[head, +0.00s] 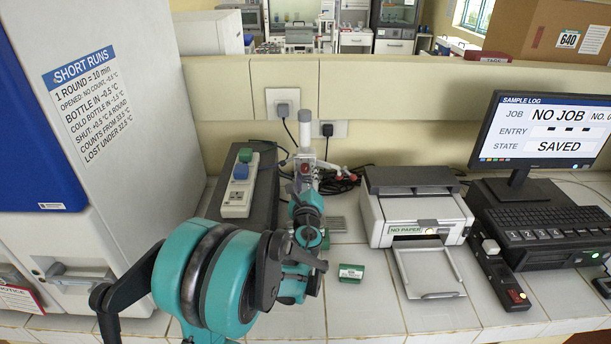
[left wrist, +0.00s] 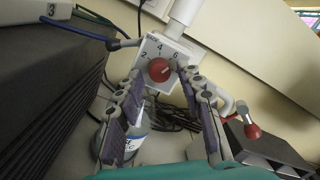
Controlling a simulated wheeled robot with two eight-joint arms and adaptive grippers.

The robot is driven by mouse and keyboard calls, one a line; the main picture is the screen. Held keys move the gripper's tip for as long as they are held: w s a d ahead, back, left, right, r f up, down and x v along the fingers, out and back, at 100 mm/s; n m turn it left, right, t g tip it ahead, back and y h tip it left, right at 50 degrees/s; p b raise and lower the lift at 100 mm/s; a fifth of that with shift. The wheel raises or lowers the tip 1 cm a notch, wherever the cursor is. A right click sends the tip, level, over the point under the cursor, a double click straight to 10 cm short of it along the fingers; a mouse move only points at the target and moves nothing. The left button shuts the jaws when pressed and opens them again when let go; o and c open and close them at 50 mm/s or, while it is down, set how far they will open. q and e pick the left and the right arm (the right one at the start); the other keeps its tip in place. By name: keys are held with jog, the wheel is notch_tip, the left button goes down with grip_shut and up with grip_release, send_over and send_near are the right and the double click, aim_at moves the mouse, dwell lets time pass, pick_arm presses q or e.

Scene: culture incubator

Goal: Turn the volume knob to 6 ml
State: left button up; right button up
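The volume knob (left wrist: 159,70) is a round red dial on a white plate (left wrist: 177,50) marked 2, 4 and 6 in the left wrist view. Its exact pointing is too small to read surely. It also shows as a small red spot (head: 305,168) on the white dispenser (head: 305,140) in the head view. My left gripper (left wrist: 161,77) is open, with its fingertips on either side of the knob and nothing visibly gripped; in the head view my arm partly hides it. My right gripper is not in view.
A bottle with a white label (left wrist: 138,135) stands below the dial, partly behind the left finger. A red-tipped lever (left wrist: 252,130) sticks out at right. Cables lie behind. A printer (head: 415,205) stands right of the dispenser, and a small green box (head: 351,272) lies in front.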

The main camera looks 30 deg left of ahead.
pick_arm(q)
jog(key=v, duration=1.2)
dwell(0.5)
jog(key=s+d+f+n+g+h, duration=0.1)
jog(key=s+f+n+g, duration=0.2)
jog(key=n, duration=0.4)
jog(key=s+d+f+n+g+h, duration=0.1)
jog(key=s+f+n+g+h, duration=0.15)
jog(key=s+n, duration=0.35)
jog(key=s+d+f+n+g+h, duration=0.3)
jog(key=s+d+n+h, duration=0.3)
jog(key=s+d+n, duration=0.3)
jog(key=d, duration=0.4)
jog(key=shift+f, duration=0.4)
